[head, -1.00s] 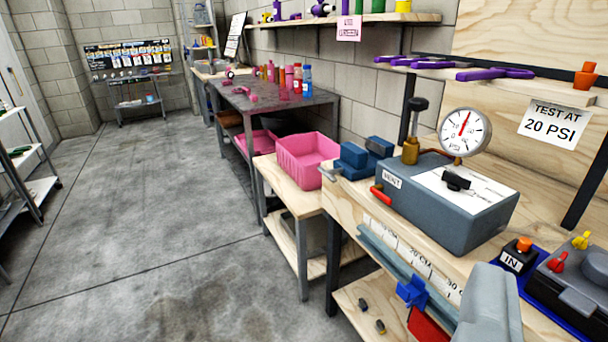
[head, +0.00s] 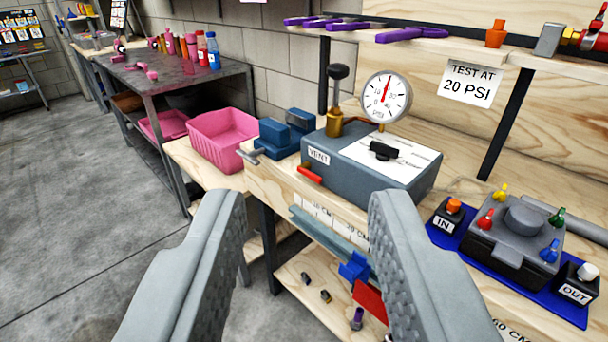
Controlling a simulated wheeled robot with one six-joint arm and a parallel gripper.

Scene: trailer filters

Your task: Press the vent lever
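The box carries a round gauge (head: 386,97) with a red needle, a brass fitting with a black knob (head: 338,72) and a black switch (head: 383,151) on a white panel. My gripper (head: 298,197) is open and empty, its two grey fingers wide apart in the foreground. In the picture the lever shows between and a little above the fingertips. The fingers appear nearer to me than the lever, with no visible contact.
A blue vise (head: 285,132) stands left of the box, and a pink bin (head: 222,138) beyond it. Right of the box, a black unit with coloured valves (head: 520,228) sits on a blue mat. A ruler strip lines the bench's front edge. Open floor lies left.

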